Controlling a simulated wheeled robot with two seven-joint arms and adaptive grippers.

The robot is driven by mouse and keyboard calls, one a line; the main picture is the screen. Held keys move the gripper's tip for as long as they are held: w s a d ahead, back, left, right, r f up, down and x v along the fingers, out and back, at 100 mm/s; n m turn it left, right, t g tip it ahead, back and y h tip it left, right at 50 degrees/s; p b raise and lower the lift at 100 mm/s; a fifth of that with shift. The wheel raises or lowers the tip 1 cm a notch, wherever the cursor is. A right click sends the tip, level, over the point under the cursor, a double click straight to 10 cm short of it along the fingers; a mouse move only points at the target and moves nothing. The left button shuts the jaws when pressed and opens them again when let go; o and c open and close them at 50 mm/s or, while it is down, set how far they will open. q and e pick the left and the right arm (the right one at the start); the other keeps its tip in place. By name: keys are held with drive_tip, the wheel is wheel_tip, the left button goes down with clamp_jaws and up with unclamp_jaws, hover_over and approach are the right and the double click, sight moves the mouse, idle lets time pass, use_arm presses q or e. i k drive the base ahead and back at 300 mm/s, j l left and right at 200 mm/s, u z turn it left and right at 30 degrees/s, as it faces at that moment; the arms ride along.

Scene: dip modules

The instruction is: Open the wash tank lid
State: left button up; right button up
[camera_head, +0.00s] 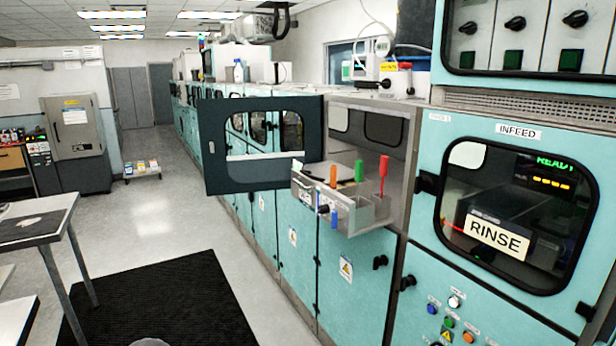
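No part is labelled as the wash tank, and I cannot tell for certain which part is its lid. A dark framed door with a window (214,150) stands swung open to the left of an open bay in the teal machine line. In that bay a grey metal box (358,222) juts out, with orange (333,175), green (359,171) and red (383,178) upright pieces on it and blue parts at its front. Right of it is a closed teal module with a window and a RINSE sign (497,237). Neither of my grippers is in view.
A black floor mat (160,305) lies in front of the machines. A grey table (35,222) stands at the left. A grey cabinet (76,143) is farther back. The open door juts into the aisle.

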sight(321, 172)
drive_tip(key=i+j, duration=0.3)
drive_tip(key=j, duration=0.15)
drive_tip(key=i+j, duration=0.3)
drive_tip(key=j, duration=0.15)
drive_tip(key=i+j, duration=0.3)
drive_tip(key=j+z, duration=0.05)
drive_tip(key=j, duration=0.05)
